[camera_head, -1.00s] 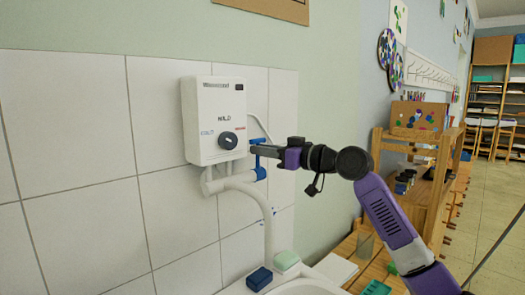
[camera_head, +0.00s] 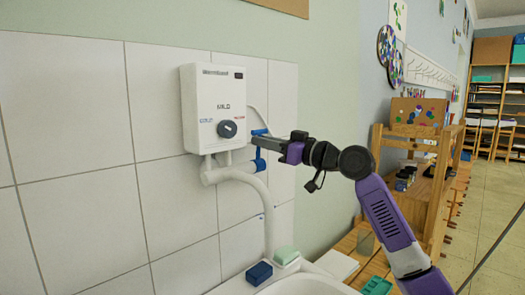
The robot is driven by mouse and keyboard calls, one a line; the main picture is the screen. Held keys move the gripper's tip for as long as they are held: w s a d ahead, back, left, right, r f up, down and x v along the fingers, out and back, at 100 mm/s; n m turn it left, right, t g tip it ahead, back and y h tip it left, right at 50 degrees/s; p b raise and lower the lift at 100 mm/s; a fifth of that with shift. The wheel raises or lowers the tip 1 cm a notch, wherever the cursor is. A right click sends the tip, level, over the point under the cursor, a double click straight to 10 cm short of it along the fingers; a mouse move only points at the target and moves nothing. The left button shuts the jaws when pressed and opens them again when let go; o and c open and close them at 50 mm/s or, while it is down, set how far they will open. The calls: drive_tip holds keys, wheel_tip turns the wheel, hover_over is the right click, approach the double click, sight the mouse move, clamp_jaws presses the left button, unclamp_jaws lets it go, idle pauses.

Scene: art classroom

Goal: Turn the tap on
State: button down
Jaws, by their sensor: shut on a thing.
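A white wall-mounted water heater (camera_head: 213,95) has a dark round knob (camera_head: 228,129) on its front. White pipes run from its underside. The tap is a blue valve (camera_head: 259,161) on the pipe at the heater's lower right, with a blue handle (camera_head: 261,132) above it. My gripper (camera_head: 256,142) reaches in from the right, its dark fingers shut at the blue handle, which they partly hide. The exact grip on the handle is too small to see.
A white basin (camera_head: 305,286) stands below, with a blue block (camera_head: 259,273) and a green block (camera_head: 286,254) on its rim. A wooden shelf unit (camera_head: 415,180) stands to the right. Tiled wall is close behind the tap.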

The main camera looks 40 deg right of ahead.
drive_tip(key=s+t+b, duration=0.1)
drive_tip(key=b, duration=0.2)
drive_tip(key=t+y+b, duration=0.1)
drive_tip(key=b, duration=0.3)
drive_tip(key=shift+s+f+n+t, duration=0.3)
drive_tip(key=shift+s+f+n, duration=0.05)
drive_tip(key=shift+n, duration=0.05)
drive_tip(key=c, duration=1.5)
unclamp_jaws()
drive_tip(key=b+v, duration=0.1)
drive_tip(key=v, duration=0.6)
drive_tip(key=shift+s+d+f, duration=0.1)
drive_tip(key=shift+s, duration=0.3)
